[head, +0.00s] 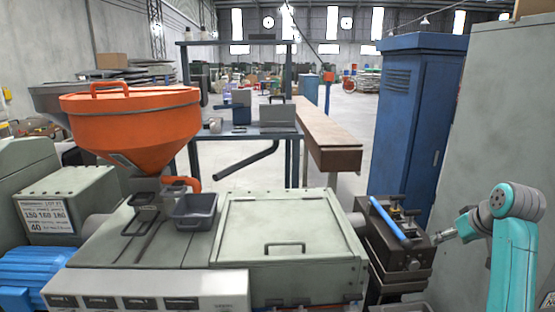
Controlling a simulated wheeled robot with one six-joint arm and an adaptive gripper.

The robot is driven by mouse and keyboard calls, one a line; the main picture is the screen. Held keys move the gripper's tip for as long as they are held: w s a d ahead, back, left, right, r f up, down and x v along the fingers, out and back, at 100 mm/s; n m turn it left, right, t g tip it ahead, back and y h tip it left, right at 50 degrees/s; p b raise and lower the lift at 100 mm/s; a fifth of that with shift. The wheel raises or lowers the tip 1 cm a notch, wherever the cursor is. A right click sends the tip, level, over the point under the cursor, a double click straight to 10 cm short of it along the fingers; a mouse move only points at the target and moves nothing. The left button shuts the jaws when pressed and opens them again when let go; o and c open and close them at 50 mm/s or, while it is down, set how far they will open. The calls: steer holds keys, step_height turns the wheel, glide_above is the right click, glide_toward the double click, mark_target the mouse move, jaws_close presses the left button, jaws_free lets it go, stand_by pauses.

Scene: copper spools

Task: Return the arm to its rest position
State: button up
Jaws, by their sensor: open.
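My teal and grey arm (513,240) stands at the right edge in the head view. It bends at a rounded upper joint and its grey wrist reaches left. My gripper (440,237) is at the end of the wrist, close to the right side of a dark machine block (400,262). It is small in the picture, open, and nothing shows in it. I cannot tell whether it touches the block. No copper spool can be made out.
A blue bar (390,219) lies across the dark block. A grey-green machine (290,232) with an orange hopper (130,120) and a dark bin (195,211) fills the front. A blue cabinet (415,120) and a tall grey panel (505,110) stand behind the arm.

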steer(key=s+a+f, duration=0.1)
steer(key=a+f, duration=0.4)
steer(key=f, duration=0.8)
steer(key=s+a+f+m+t+h, duration=0.1)
steer(key=s+a+f+t, duration=0.1)
steer(key=s+a+f, duration=0.65)
steer(key=s+a+f+m+t, duration=0.1)
steer(key=s+a+f, duration=0.5)
steer(key=s+f, duration=0.55)
steer(key=s+a+t, duration=0.1)
steer(key=s+a, duration=0.2)
steer(key=s, duration=0.6)
steer(key=s+a+t, duration=0.1)
steer(key=s+a, duration=0.2)
steer(key=s, duration=0.6)
steer(key=s+a+r+n+t, duration=0.1)
steer(key=s+a+r+t, duration=0.1)
steer(key=s+r, duration=1.1)
steer(key=s+a, duration=0.1)
steer(key=s, duration=0.3)
steer(key=shift+s+r+n+t+y, duration=0.3)
steer(key=shift+n+t+y, duration=0.1)
steer(key=shift+a, duration=0.1)
